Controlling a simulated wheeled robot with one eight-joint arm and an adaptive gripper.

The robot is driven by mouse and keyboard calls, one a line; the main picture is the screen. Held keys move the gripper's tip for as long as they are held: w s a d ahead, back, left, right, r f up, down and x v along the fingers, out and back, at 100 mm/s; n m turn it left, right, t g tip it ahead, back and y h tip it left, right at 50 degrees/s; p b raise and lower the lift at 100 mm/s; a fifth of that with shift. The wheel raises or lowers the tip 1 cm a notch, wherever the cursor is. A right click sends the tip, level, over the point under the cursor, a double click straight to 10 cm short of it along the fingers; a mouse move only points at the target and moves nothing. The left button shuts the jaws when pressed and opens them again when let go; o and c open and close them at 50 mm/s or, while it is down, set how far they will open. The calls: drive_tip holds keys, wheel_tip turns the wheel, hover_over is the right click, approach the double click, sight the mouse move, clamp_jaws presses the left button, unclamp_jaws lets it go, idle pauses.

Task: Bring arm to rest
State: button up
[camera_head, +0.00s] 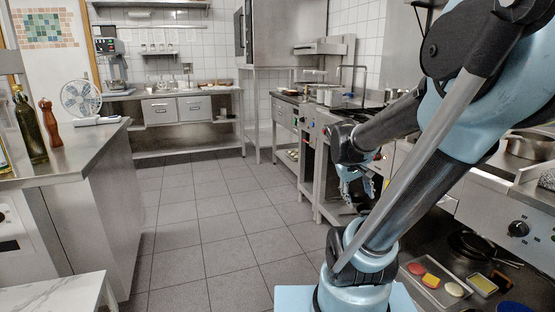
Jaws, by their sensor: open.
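My arm (415,170) fills the right side of the head view, blue and dark grey. It rises from its base at the bottom, bends high at the upper right, and its forearm comes back down to the left. My gripper (357,188) hangs near the middle right, pointing down, in front of the stove line. Its fingers are small in the picture and look apart, with nothing seen between them.
A steel counter (85,155) at left bears a dark bottle (30,130), a pepper mill (50,125) and a fan (81,98). A marble-topped table (50,295) is at the lower left. Stoves line the right. A tray (437,285) with food lies low right. The tiled floor (205,210) is clear.

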drive_tip(key=s+a+f+m+y, duration=0.2)
drive_tip(key=s+a+f+y, duration=0.2)
drive_tip(key=s+a, duration=0.4)
drive_tip(key=s+f, duration=0.1)
drive_tip(key=s, duration=0.2)
drive_tip(key=shift+s+f, duration=0.15)
drive_tip(key=shift+w+f, duration=0.2)
drive_tip(key=shift+w, duration=0.25)
